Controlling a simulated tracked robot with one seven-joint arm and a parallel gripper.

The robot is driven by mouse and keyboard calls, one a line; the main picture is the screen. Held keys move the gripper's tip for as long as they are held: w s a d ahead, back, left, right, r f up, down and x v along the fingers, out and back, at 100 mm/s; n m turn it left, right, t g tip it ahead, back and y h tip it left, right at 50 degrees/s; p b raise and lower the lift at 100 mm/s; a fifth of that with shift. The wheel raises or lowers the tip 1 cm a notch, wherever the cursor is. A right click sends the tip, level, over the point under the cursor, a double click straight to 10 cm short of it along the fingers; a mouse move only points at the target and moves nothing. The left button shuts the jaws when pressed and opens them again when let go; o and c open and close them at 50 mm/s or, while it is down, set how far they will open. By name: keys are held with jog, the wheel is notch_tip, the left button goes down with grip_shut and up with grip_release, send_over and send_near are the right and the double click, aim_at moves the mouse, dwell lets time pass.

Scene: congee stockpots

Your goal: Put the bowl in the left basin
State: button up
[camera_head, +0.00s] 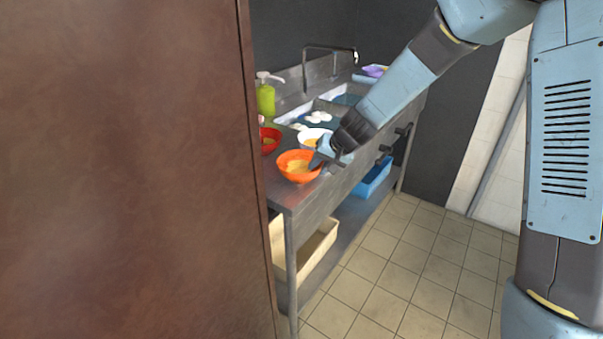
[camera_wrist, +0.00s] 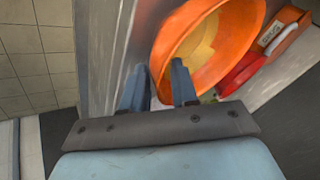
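An orange bowl (camera_head: 298,166) with yellowish food inside stands upright on the near end of the steel counter. My gripper (camera_head: 325,158) is at the bowl's right rim. In the wrist view the bowl (camera_wrist: 238,40) fills the upper middle. My gripper's fingers (camera_wrist: 157,66) are apart there, with one over the bowl's inside and the other outside the rim; I cannot tell whether they touch it. Beyond the bowls, the nearer basin (camera_head: 292,116) holds water with white foam, and a farther basin (camera_head: 347,99) lies behind it.
A red bowl (camera_head: 269,145) and a white bowl (camera_head: 311,133) stand close to the orange one. A green pump bottle (camera_head: 265,98) and a faucet (camera_head: 330,48) are at the back. A brown panel (camera_head: 130,170) blocks the left side. The tiled floor (camera_head: 400,270) is clear.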

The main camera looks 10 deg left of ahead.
grip_shut()
dwell(0.3)
